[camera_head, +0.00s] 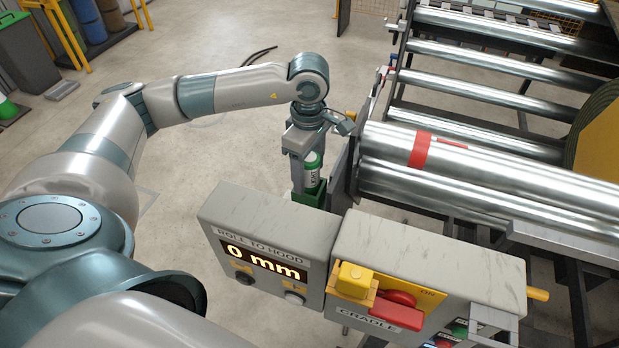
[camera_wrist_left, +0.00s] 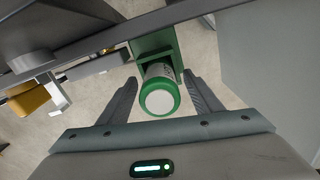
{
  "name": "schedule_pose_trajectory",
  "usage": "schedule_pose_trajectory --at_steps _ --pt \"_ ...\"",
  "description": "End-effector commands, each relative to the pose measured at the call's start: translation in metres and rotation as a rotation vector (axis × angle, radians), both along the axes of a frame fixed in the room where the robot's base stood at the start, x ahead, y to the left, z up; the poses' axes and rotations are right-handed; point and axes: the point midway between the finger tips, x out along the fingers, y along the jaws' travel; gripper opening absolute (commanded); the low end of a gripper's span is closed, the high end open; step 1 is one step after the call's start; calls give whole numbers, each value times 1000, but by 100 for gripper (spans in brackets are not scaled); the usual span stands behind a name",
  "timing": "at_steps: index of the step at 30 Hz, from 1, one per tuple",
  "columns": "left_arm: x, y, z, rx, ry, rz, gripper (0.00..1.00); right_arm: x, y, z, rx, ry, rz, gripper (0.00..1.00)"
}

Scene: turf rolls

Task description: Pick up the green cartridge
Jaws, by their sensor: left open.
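The green cartridge (camera_head: 313,172) has a white label and stands in a green holder (camera_head: 307,196) behind the display box, below my left gripper. In the left wrist view the cartridge (camera_wrist_left: 159,92) shows its pale round end with a green rim, in front of the green holder (camera_wrist_left: 153,38). My left gripper (camera_head: 308,168) points down at it. Its two fingers (camera_wrist_left: 162,88) are open, one on either side of the cartridge, with gaps visible between them and it. Part of the cartridge is hidden by the gripper in the head view. My right gripper is not in view.
A grey box with a "0 mm" display (camera_head: 265,255) stands in front of the holder. A cradle control box (camera_head: 430,260) with yellow and red controls is to its right. Steel rollers (camera_head: 480,170) fill the right side. The floor (camera_head: 220,150) left of the holder is clear.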

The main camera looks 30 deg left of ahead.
Motion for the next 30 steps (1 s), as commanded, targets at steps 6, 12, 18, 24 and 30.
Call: schedule_pose_trajectory --at_steps 6,12,18,24,30 --pt "0 0 0 0 0 0 42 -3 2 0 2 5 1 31" --pt "0 0 1 -1 -2 0 1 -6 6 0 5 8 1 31" --pt "1 0 1 -1 -2 0 1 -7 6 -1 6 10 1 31" --pt "1 0 9 -1 -4 0 1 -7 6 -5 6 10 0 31" --pt "2 0 34 -1 -7 -1 1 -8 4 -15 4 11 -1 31"
